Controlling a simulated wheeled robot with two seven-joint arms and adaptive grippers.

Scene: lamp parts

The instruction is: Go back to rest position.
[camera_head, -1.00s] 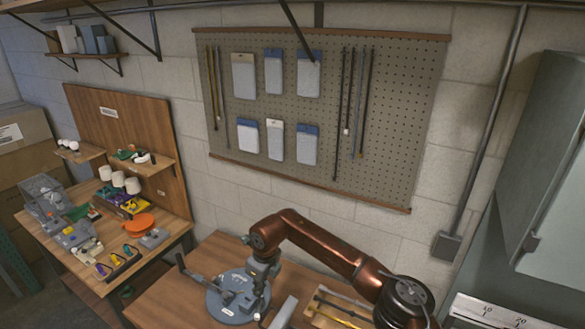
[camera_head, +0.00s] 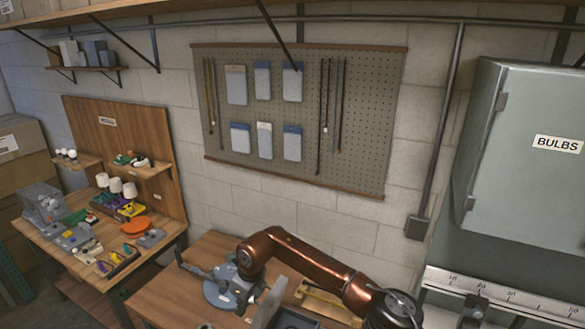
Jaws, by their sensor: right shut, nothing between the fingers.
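My right arm, copper-coloured, reaches in from the bottom right over the near wooden bench. Its right gripper (camera_head: 240,290) points down and is shut and empty. It is over or beside a grey round plate (camera_head: 214,297) on that bench and hides part of it. I cannot tell whether the two touch. My left gripper is not in view.
A wooden bench (camera_head: 172,297) stands below my arm, with a wooden tray (camera_head: 325,300) near it. A side table with lamp parts stands left. A pegboard (camera_head: 300,120) hangs behind. A cabinet labelled BULBS (camera_head: 520,150) is at right.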

